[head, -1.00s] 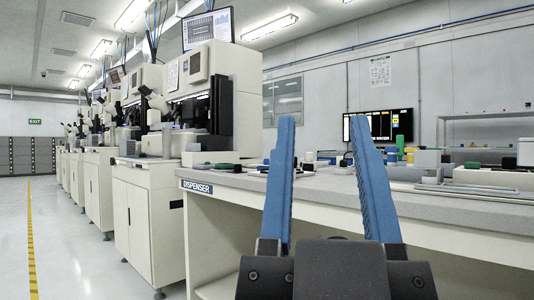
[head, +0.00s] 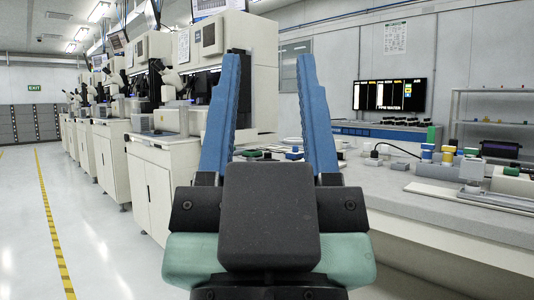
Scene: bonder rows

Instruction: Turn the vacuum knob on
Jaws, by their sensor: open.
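My gripper (head: 268,58) is open and empty, its two blue fingers pointing up and away in the middle of the head view. It appears in front of the near end of the grey workbench (head: 410,205). I cannot pick out the vacuum knob for certain. Small parts on the bench include a green one (head: 253,153) and a blue one (head: 293,155) seen between the fingers, and a dark knob-like piece (head: 374,157) right of them. The fingers and hand hide part of the bench and the machine behind.
Stacked yellow and blue pieces (head: 427,152), a dark cylinder (head: 500,148) and a flat tray (head: 470,199) are on the bench at right. A wall monitor (head: 390,94) hangs behind. White bonder machines (head: 150,180) line the left; the aisle floor (head: 95,240) is clear.

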